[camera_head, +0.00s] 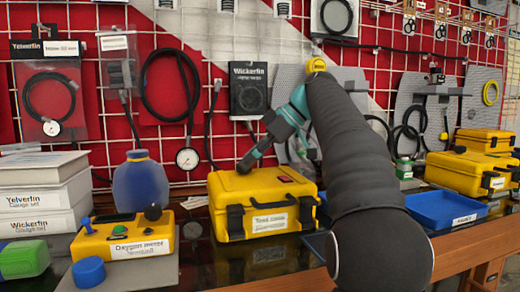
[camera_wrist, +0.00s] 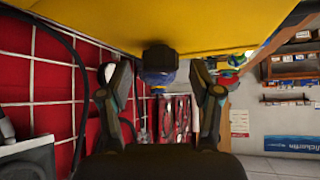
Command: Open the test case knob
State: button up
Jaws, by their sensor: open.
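The yellow test case (camera_head: 265,188), with a white label and black latches, stands upright on the bench in the head view. Its yellow face fills the top of the wrist view (camera_wrist: 220,20). A black knob (camera_wrist: 159,57) sticks out from that face. My gripper (camera_wrist: 162,75) is open, with one finger on each side of the knob in the picture. I cannot tell whether the fingers touch it. In the head view my gripper (camera_head: 250,158) is at the left part of the case's top, and the knob is hard to tell apart from it there.
A yellow oxygen meter (camera_head: 125,236) and blue vessel (camera_head: 143,186) stand left of the case. White boxes (camera_head: 45,195) stand farther left. A blue tray (camera_head: 447,209) and more yellow cases (camera_head: 470,172) are at right. A wall grid with hanging gauges and cables rises close behind.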

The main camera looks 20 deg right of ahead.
jog(key=shift+v, duration=3.25)
jog(key=shift+s+f, duration=0.1)
